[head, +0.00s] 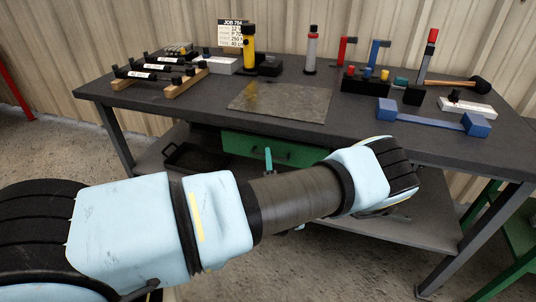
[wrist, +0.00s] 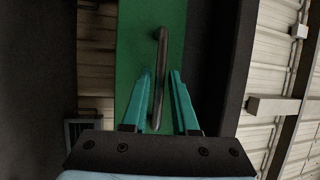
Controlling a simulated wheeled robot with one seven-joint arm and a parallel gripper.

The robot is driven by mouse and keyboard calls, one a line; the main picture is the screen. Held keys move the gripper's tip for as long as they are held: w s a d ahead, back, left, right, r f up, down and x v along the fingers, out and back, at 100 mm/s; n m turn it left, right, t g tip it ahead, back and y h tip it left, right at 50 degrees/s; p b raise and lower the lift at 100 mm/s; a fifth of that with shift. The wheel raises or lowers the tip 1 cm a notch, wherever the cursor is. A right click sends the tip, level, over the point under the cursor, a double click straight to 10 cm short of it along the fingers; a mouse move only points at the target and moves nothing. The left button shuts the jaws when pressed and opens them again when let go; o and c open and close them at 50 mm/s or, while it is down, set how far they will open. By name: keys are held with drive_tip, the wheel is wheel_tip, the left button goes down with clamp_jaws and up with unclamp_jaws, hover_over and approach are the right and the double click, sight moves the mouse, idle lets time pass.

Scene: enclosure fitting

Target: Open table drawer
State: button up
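The green table drawer (head: 236,144) sits under the front edge of the dark workbench and looks shut. In the wrist view, its green front (wrist: 140,50) fills the middle, with a dark bar handle (wrist: 161,45) running up and down the picture. My gripper (wrist: 160,73) is open. Its two teal fingers lie on either side of the handle, with visible gaps, and nothing is held. How deep the fingertips reach past the bar is hard to tell. In the head view, one teal finger of my gripper (head: 268,156) shows before the drawer; my arm hides the rest of the gripper.
The workbench top (head: 200,100) holds a yellow flashlight (head: 249,45), a blue bracket (head: 432,118), a mallet (head: 478,86) and other tools. A lower shelf (head: 425,222) carries a black tray (head: 190,158) at left. A green frame (head: 518,235) stands at right.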

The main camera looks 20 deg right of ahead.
drive_tip(key=shift+w+d, duration=0.15)
drive_tip(key=shift+w, duration=0.2)
drive_tip(key=shift+c, duration=0.2)
clamp_jaws()
idle(1.0)
